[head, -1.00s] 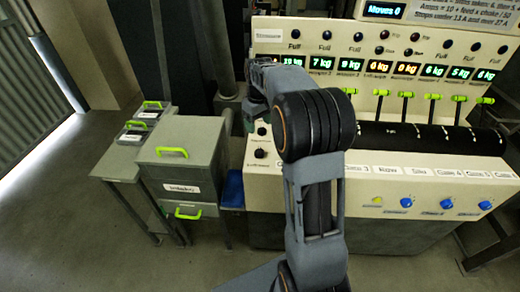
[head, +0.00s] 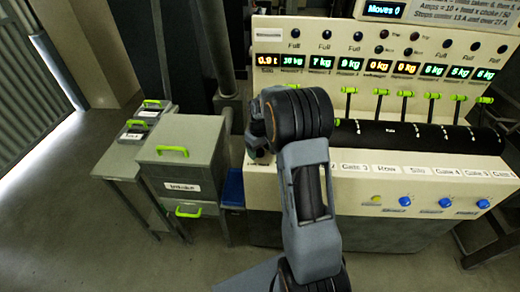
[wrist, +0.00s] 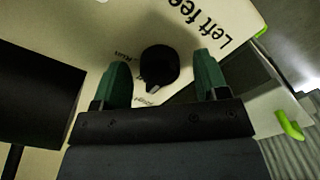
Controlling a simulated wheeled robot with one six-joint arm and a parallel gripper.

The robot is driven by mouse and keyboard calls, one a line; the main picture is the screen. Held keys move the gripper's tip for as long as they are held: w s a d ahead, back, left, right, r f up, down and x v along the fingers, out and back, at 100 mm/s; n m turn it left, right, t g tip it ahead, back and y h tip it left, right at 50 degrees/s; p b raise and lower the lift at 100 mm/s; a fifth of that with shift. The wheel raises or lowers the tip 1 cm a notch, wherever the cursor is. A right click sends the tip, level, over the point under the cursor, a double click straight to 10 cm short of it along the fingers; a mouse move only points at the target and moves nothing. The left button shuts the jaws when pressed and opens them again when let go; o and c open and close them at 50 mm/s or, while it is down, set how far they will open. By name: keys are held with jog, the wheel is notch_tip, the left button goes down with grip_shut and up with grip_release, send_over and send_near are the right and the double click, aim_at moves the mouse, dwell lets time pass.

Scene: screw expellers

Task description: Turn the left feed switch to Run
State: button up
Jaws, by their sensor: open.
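In the wrist view the left feed switch is a round black knob (wrist: 160,68) on the cream panel, with a small pale pointer mark on its lower edge. The pointer faces a small label I cannot read clearly; a "Run" label (wrist: 121,57) lies to the knob's left. "Left fee..." is printed to the right, cut off. My gripper (wrist: 163,74) is open, its two green fingers on either side of the knob with gaps showing. Whether a finger touches it cannot be told. In the head view my gripper (head: 256,146) is at the panel's left end and hides the switch.
The cream console (head: 380,181) carries green levers, blue knobs and lit displays. A grey cabinet (head: 182,150) with green handles stands left of it. A black block (wrist: 38,95) fills the wrist view's left side. Floor at left is clear.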

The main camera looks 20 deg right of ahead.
jog(key=c, duration=0.9)
jog(key=shift+m, duration=0.4)
jog(key=m+b, duration=0.1)
jog(key=m, duration=0.4)
jog(key=shift+m, duration=0.3)
jog(key=m, duration=0.5)
jog(key=shift+b, duration=0.35)
jog(key=shift+m, duration=0.5)
jog(key=o, duration=0.9)
